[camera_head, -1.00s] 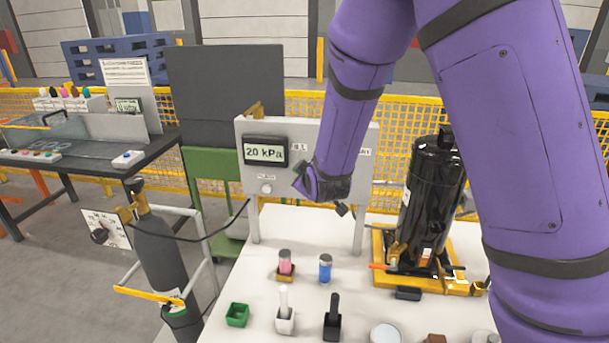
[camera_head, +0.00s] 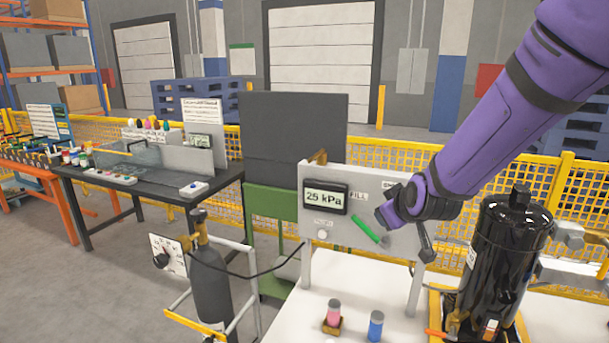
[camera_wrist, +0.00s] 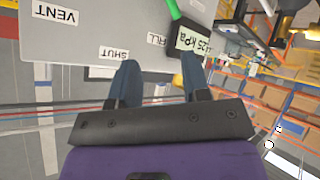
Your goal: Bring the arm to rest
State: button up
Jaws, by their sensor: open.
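My purple arm comes in from the upper right of the head view. My gripper (camera_head: 402,238) is in front of the white gauge panel (camera_head: 383,188), right of its display (camera_head: 325,198), which reads 25 kPa. In the wrist view my two blue fingers (camera_wrist: 158,84) stand apart with nothing between them. A green lever (camera_head: 366,229) on the panel lies beside the gripper; it also shows in the wrist view (camera_wrist: 173,8). The wrist view shows the panel (camera_wrist: 85,35) with the words VENT and SHUT.
A black compressor (camera_head: 505,250) stands on a yellow base, right of my gripper. A pink-filled vial (camera_head: 333,313) and a blue vial (camera_head: 376,325) stand on the white table (camera_head: 360,280). A grey gas cylinder (camera_head: 211,285) is at the left. Floor at the far left is clear.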

jog(key=s+d+r+m+g, duration=0.2)
jog(key=s+d+r, duration=0.1)
jog(key=s, duration=0.7)
jog(key=s+d+r+m+g, duration=0.1)
jog(key=s+r, duration=0.4)
jog(key=s, duration=0.5)
jog(key=s+d+r+m+g+h, duration=0.1)
jog(key=s+d+r+m+g, duration=0.1)
jog(key=s+d, duration=0.4)
jog(key=s+r+m, duration=0.1)
jog(key=s+r, duration=0.1)
jog(key=s, duration=0.2)
jog(key=shift+s+r+g, duration=0.25)
jog(key=shift+s+g, duration=0.05)
jog(key=shift+w, duration=0.1)
dwell(2.6)
